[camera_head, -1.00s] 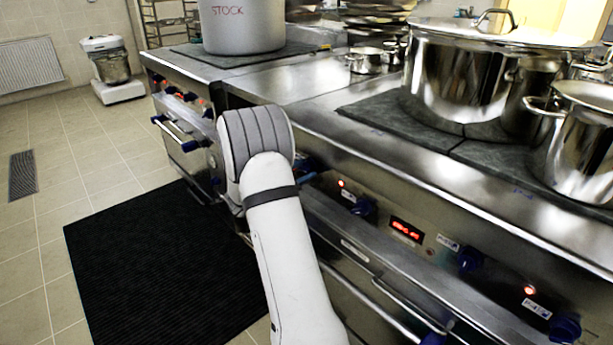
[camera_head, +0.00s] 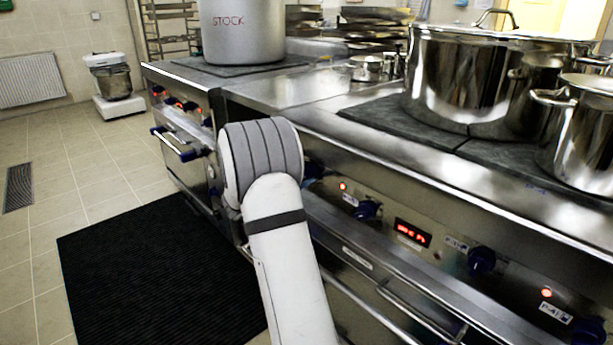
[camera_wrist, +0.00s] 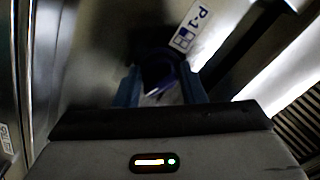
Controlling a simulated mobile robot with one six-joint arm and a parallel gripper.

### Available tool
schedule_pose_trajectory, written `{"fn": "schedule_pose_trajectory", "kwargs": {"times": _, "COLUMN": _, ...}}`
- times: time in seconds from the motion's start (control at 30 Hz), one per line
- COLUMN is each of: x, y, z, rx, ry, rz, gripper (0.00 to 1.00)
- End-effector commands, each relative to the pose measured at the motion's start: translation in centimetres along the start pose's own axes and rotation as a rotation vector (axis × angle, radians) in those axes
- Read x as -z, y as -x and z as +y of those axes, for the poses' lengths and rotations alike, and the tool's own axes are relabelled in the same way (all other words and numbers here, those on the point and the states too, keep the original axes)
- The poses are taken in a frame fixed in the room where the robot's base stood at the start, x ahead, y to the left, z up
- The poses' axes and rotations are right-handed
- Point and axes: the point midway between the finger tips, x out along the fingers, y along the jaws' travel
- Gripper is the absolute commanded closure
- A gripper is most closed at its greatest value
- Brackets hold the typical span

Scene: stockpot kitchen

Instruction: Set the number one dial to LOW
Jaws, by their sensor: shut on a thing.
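In the wrist view a dark blue dial (camera_wrist: 157,68) sits on the metal panel, beside a white label (camera_wrist: 190,28) reading P-1. My gripper (camera_wrist: 160,88) has one finger on each side of this dial and is shut on it. The dial is dark and partly hidden, so its pointer and setting cannot be read. In the head view my arm hides the gripper.
The stove front carries more blue dials (camera_head: 482,261) and a red display (camera_head: 412,232), too blurred to read. Steel pots (camera_head: 455,80) and a grey STOCK pot (camera_head: 240,35) stand on top. A black mat (camera_head: 150,270) lies on the floor.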

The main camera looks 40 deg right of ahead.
Motion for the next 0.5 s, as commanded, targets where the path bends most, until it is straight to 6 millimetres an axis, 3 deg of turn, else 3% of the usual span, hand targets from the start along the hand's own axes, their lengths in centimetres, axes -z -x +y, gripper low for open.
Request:
{"fn": "schedule_pose_trajectory", "kwargs": {"times": 0.33, "x": -0.26, "y": 0.27, "z": -0.14, "rx": 0.004, "ry": -0.001, "rz": -0.008, "gripper": 0.86}}
{"fn": "schedule_pose_trajectory", "kwargs": {"times": 0.37, "x": -0.26, "y": 0.28, "z": -0.14, "rx": 0.004, "ry": -0.001, "rz": -0.008, "gripper": 0.63}}
{"fn": "schedule_pose_trajectory", "kwargs": {"times": 0.5, "x": -0.19, "y": 0.21, "z": -0.1, "rx": 0.003, "ry": -0.001, "rz": -0.006, "gripper": 0.51}}
